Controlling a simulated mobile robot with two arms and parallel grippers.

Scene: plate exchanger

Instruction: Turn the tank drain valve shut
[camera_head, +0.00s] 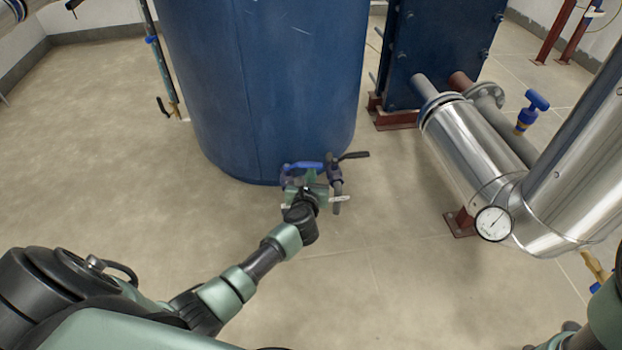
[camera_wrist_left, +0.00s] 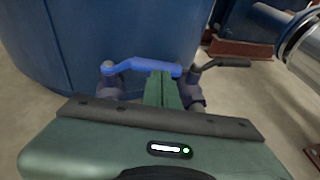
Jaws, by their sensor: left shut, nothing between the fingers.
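At the foot of the large blue tank (camera_head: 270,80) is pipework with a blue lever (camera_head: 305,165) and a black lever (camera_head: 354,155). The frames do not show which one is the tank drain valve. In the left wrist view the blue lever (camera_wrist_left: 145,67) lies nearly crosswise, and the black lever (camera_wrist_left: 222,63) points right. My left gripper (camera_head: 311,176) is at the valves, its green fingers (camera_wrist_left: 160,86) shut and empty. The fingertips are close to the blue lever's right part; contact is unclear. The gripper hides part of the valve bodies. My right gripper is out of view.
A dark blue plate exchanger (camera_head: 440,50) stands behind right. Shiny insulated pipes (camera_head: 478,145) with a round gauge (camera_head: 493,223) and another blue-handled valve (camera_head: 531,110) are on the right. A thin pipe (camera_head: 160,60) stands left of the tank. The floor (camera_head: 100,150) on the left is clear.

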